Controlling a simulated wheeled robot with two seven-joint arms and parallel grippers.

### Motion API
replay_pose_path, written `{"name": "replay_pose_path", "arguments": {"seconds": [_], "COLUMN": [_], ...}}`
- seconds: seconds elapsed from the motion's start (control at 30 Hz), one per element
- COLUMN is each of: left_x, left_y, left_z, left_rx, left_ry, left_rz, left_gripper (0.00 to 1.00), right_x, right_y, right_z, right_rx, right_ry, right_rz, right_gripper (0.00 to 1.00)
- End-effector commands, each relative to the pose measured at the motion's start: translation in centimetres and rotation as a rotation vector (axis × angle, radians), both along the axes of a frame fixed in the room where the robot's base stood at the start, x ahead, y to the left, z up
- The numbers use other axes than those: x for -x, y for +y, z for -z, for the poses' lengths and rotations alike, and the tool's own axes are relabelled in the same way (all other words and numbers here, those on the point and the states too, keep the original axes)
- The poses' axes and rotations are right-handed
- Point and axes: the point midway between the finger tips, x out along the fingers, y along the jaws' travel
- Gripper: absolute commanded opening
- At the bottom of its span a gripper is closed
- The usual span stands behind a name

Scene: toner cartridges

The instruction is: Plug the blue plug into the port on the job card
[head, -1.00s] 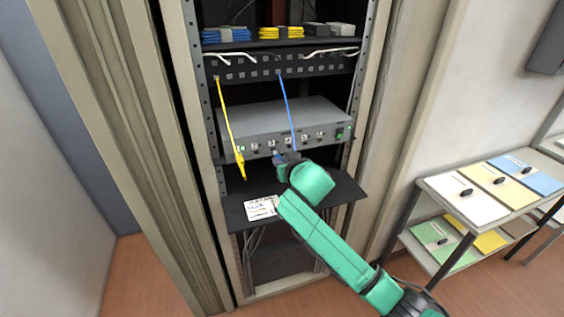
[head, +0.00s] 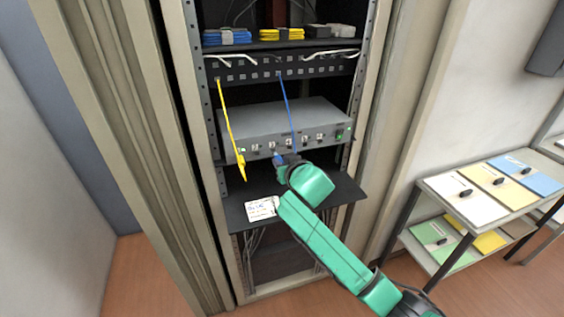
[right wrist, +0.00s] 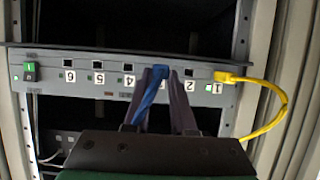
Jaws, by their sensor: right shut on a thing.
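The blue plug (right wrist: 160,73) sits between the fingers of my right gripper (right wrist: 161,80), which is shut on it. It is at the front of the grey switch box, in line with the row of ports, between the labels 2 and 4. Whether it is seated in the port or only touching it, I cannot tell. In the head view my right gripper (head: 282,160) is at the box's front, with the blue cable (head: 288,105) rising to the panel above. The white job card (head: 262,208) lies on the black shelf; its writing is too small to read. My left gripper is not in view.
The grey switch box (head: 285,118) stands in the rack above the shelf (head: 340,190). A yellow plug (right wrist: 226,77) is at port 1, its cable (head: 228,115) hanging at the left. A side table with folders (head: 465,198) stands at right.

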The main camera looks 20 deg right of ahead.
Motion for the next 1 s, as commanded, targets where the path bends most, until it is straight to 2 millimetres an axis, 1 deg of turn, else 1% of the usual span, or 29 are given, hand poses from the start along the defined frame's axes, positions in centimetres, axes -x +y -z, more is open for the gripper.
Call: {"name": "replay_pose_path", "arguments": {"seconds": [0.47,1.0], "left_x": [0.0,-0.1], "left_y": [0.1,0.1], "left_z": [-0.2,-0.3], "left_rx": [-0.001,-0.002], "left_ry": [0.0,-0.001], "left_rz": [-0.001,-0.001], "left_gripper": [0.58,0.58], "right_x": [0.0,-1.0], "right_y": [0.0,0.0], "right_z": [0.0,0.0], "right_rx": [0.0,0.0], "right_ry": [0.0,0.001], "right_rz": [0.0,0.0], "right_gripper": [0.0,0.0]}}
